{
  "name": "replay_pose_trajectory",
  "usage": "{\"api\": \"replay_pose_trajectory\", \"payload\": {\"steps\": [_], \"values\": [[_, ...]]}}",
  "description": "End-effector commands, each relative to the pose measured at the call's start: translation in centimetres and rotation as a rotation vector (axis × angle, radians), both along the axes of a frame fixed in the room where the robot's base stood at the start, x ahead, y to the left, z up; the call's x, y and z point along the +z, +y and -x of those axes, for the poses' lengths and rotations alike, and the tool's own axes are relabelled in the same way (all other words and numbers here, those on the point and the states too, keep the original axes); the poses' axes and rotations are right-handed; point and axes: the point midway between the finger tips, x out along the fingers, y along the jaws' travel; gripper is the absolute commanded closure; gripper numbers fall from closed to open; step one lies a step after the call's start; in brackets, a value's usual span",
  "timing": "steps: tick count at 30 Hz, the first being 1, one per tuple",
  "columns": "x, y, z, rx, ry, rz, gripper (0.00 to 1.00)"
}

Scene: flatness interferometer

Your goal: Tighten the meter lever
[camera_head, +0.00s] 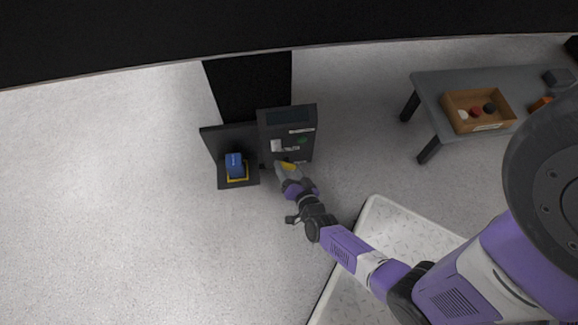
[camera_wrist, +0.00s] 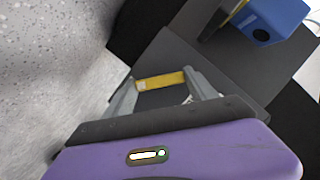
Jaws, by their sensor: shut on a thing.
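The meter is a dark upright box (camera_head: 270,128) with a screen at its top and small labels on its front. A yellow lever (camera_head: 289,166) is at its lower front edge. It shows as a short yellow bar in the wrist view (camera_wrist: 162,81). My gripper (camera_head: 284,170) is at the lower front of the meter. In the wrist view my gripper (camera_wrist: 162,86) has one finger at each end of the yellow bar and is shut on it. The lever's pivot is hidden.
A blue block (camera_head: 234,162) sits on a dark stand with a yellow edge, left of the meter; it also shows in the wrist view (camera_wrist: 276,22). A grey table (camera_head: 440,84) at the right bears a wooden tray (camera_head: 452,98) with small items. The floor at left is clear.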

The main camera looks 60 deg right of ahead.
Motion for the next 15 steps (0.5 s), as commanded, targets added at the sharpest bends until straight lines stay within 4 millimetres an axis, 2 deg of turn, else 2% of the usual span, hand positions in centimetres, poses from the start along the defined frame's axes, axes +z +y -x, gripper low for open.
{"api": "replay_pose_trajectory", "payload": {"steps": [2,15], "values": [[0.59,-0.16,0.02,-0.005,0.052,0.037,0.75],[0.22,0.03,-0.12,-0.006,0.342,0.263,0.75]]}}
